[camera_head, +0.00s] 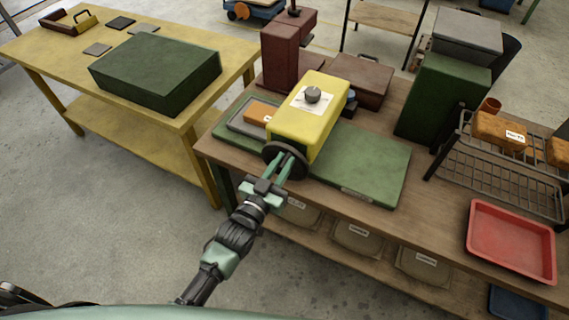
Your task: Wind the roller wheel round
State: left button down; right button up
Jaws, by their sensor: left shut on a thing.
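The roller wheel (298,167) is a dark round disc on the near end of a yellow machine box (299,127). The yellow box stands on a green mat (372,163) on the wooden bench and has a grey knob (313,94) on top. My left gripper (284,162) reaches up from below. Its green fingers are shut on the wheel and cover part of it. What exactly the fingertips grip is partly hidden. My right gripper is not in view.
An orange-brown block (259,112) lies in a grey tray left of the machine. A red tray (510,243) and a wire rack (515,182) are at right. Dark red boxes (280,58) stand behind. A yellow table (205,107) with a dark green box (155,72) stands at left.

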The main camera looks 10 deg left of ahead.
pick_arm(q)
jog(key=shift+w+a+r+p, duration=0.2)
jog(key=shift+w+a+p, duration=0.4)
jog(key=shift+a, duration=0.25)
jog(key=shift+d+r+p, duration=0.3)
jog(key=shift+d+r, duration=0.05)
jog(key=shift+r, duration=0.05)
jog(key=shift+c, duration=1)
grip_release()
jog(key=shift+d+f, duration=0.15)
jog(key=shift+f, duration=0.1)
jog(key=shift+s, duration=0.1)
